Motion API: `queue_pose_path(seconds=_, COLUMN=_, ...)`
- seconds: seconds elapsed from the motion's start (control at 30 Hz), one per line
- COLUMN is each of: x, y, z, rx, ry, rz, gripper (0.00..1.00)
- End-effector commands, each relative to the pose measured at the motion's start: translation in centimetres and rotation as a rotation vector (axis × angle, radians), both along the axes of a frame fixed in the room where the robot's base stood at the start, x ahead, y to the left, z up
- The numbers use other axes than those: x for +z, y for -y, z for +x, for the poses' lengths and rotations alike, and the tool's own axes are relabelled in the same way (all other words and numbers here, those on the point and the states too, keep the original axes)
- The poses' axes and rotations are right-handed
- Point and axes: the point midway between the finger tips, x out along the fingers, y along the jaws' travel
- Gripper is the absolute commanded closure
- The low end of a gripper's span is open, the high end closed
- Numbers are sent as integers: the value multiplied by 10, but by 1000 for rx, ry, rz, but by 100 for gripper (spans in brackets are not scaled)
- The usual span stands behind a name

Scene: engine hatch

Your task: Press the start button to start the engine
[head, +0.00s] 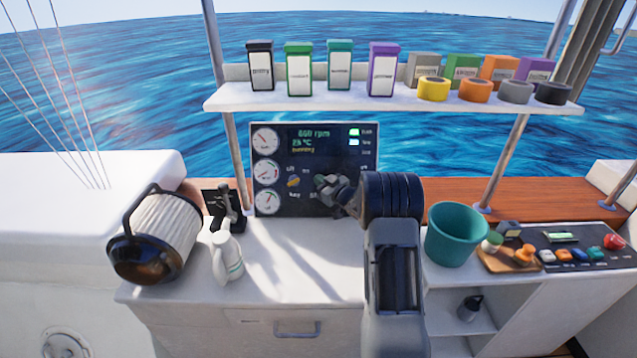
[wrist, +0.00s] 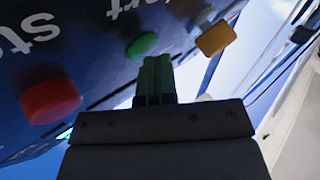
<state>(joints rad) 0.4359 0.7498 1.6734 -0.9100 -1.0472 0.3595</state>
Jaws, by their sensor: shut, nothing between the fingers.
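The dark engine panel (head: 283,205) stands upright at the back of the white counter, with gauges and a lit display that reads "rpm" in green. In the wrist view the round green start button (wrist: 142,44) sits beside upside-down lettering ending in "rt". The red stop button (wrist: 50,101) is to its left and a yellow key switch (wrist: 216,38) to its right. My gripper (wrist: 157,62) is shut and empty, its tips right by the green button; I cannot tell whether they touch. In the head view my gripper (head: 328,187) hides the panel's button area.
A teal bucket (head: 455,235) stands right of my arm, near a switch panel (head: 590,240). A shelf (head: 300,100) with boxes and tape rolls hangs above the panel.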

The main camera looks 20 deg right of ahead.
Motion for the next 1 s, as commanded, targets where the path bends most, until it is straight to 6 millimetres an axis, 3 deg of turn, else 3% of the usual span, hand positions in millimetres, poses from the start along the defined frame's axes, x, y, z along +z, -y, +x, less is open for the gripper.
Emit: queue_pose_path(seconds=1.0, x=10, y=-8, z=-20, rx=-1, ry=0, rz=1, gripper=100)
